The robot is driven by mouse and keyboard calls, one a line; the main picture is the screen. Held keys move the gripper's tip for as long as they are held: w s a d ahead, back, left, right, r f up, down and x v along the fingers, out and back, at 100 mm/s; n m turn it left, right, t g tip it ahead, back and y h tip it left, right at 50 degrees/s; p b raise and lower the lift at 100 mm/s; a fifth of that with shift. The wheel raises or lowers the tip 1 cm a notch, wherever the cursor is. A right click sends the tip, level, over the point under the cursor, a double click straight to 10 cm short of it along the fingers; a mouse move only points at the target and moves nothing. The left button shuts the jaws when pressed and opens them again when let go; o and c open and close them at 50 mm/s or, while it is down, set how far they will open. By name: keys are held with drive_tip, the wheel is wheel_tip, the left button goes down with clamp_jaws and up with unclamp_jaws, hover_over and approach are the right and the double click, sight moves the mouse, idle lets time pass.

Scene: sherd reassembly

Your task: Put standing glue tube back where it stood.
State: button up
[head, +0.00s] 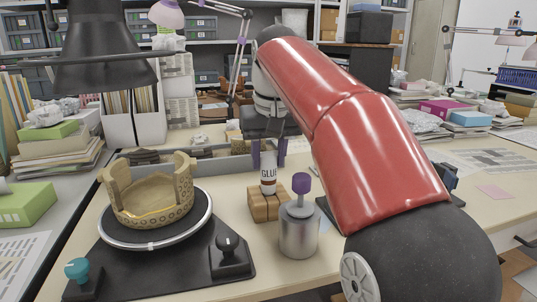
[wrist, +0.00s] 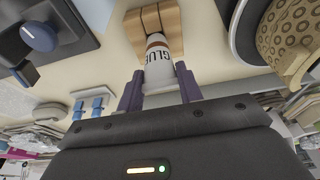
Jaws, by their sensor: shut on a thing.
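The glue tube (head: 268,173), white with a brown band and dark lettering, is upright with its base at the top of the wooden block (head: 266,207). I cannot tell whether it rests fully in the block or is just above it. My gripper (head: 268,163) has its purple fingers on either side of the tube. In the wrist view my gripper (wrist: 158,82) is shut on the glue tube (wrist: 158,66), and the banded end points at the grooved wooden block (wrist: 150,22).
A metal canister with a purple knob (head: 299,228) stands close right of the block. A partly rebuilt patterned pot (head: 150,205) sits on a round turntable (head: 155,240) at left. A low divided tray (head: 190,163) lies behind.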

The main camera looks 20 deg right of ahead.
idle(0.3)
drive_tip(key=o, duration=0.9)
drive_tip(key=p+v, duration=0.2)
drive_tip(key=v, duration=0.5)
drive_tip(key=shift+r+p, duration=0.35)
drive_tip(key=shift+s, duration=0.15)
